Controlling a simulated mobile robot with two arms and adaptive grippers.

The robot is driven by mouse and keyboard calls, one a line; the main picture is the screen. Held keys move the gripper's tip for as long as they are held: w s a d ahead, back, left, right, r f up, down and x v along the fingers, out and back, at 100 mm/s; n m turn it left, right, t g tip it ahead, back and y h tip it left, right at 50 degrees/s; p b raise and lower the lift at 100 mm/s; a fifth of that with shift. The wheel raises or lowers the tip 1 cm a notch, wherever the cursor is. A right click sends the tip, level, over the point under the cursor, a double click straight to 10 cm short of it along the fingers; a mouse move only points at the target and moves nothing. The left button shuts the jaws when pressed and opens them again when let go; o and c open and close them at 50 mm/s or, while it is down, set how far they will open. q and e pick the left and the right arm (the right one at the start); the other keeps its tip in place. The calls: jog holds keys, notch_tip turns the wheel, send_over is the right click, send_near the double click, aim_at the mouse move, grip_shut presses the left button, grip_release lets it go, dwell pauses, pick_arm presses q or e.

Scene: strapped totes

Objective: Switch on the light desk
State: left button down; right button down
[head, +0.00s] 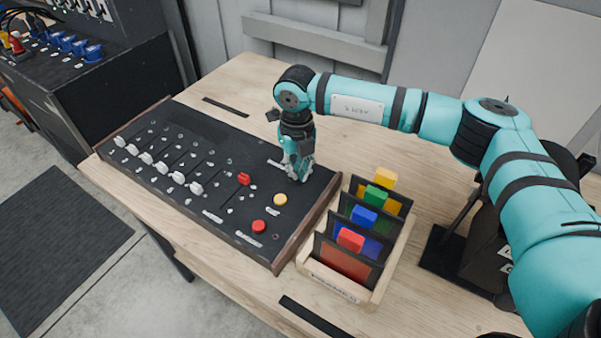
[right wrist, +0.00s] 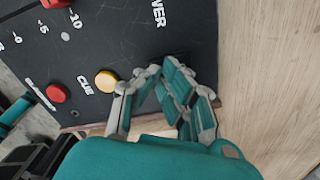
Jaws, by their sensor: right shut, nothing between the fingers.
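The light desk (head: 225,165) is a black sloped console with wooden side cheeks on the table. It has a row of white faders (head: 160,167), a red fader (head: 244,179), a yellow button (head: 280,199) and a red button (head: 259,227). My right gripper (head: 300,174) points down over the desk's back right part, shut and empty. In the right wrist view its fingertips (right wrist: 160,76) are beside the yellow CUE button (right wrist: 106,80), below a partly visible label ending in "WER". The gripper hides any switch there; I cannot tell whether it touches the panel. My left gripper is out of view.
A wooden rack (head: 370,290) with coloured tabbed cards stands close to the desk's right side. The wooden table (head: 350,145) is clear behind the rack. A dark case with blue connectors (head: 95,85) stands at the upper left. A dark mat (head: 55,245) lies on the floor.

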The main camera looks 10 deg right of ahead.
jog(key=shift+s+f, duration=0.1)
jog(key=shift+f, duration=0.25)
jog(key=shift+r, duration=0.95)
jog(key=shift+r+p, duration=1.35)
jog(key=shift+r, duration=1.25)
